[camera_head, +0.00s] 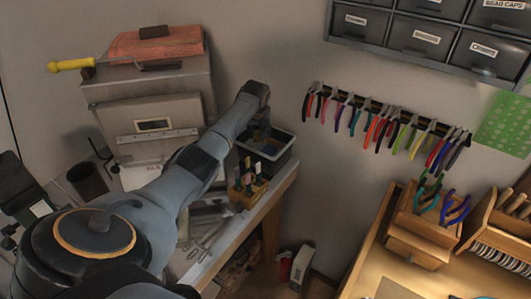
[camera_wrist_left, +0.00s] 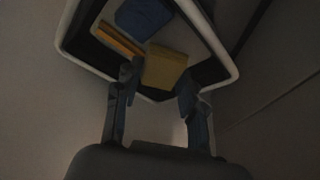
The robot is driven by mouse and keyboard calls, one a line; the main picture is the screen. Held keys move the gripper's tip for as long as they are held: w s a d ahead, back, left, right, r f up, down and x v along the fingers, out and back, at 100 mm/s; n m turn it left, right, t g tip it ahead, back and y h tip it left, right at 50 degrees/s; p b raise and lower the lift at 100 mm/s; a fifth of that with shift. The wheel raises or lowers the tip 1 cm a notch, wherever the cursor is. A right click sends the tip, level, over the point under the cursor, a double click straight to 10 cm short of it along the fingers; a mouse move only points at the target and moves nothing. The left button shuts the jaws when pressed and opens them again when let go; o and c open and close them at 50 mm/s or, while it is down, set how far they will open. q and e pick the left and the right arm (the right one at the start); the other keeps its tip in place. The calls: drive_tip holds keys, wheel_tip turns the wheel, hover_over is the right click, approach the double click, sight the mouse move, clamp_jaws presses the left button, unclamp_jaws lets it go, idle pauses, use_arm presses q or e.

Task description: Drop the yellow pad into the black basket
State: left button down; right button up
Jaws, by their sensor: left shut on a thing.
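The black basket (camera_head: 284,161) stands at the back end of the workbench in the head view. It has a light rim and dark inner walls (camera_wrist_left: 212,73) in the left wrist view. My left gripper (camera_head: 259,137) reaches over the basket with its fingers pointing down. In the left wrist view my left gripper (camera_wrist_left: 158,84) is shut on the yellow pad (camera_wrist_left: 165,68), which shows between the fingertips, against the basket's opening. How far the pad is above the basket floor I cannot tell. My right gripper is in neither view.
A blue thing (camera_wrist_left: 143,17) and an orange-yellow strip (camera_wrist_left: 120,39) lie in the basket. A small wooden holder with tools (camera_head: 249,188) stands just in front of it. A metal box (camera_head: 157,128) is to the left; a pliers rack (camera_head: 385,118) hangs on the wall.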

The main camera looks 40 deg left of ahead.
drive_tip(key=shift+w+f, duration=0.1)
use_arm(q)
drive_tip(key=c, duration=1)
unclamp_jaws()
drive_tip(key=shift+o, duration=1.4)
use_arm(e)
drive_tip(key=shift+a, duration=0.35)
use_arm(q)
drive_tip(key=shift+s+r, duration=0.1)
drive_tip(key=shift+r, duration=0.15)
drive_tip(key=v, duration=1.1)
drive_tip(key=shift+r, duration=0.15)
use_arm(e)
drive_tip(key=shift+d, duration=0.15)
use_arm(q)
drive_tip(key=shift+s+d, duration=0.1)
drive_tip(key=shift+d, duration=0.1)
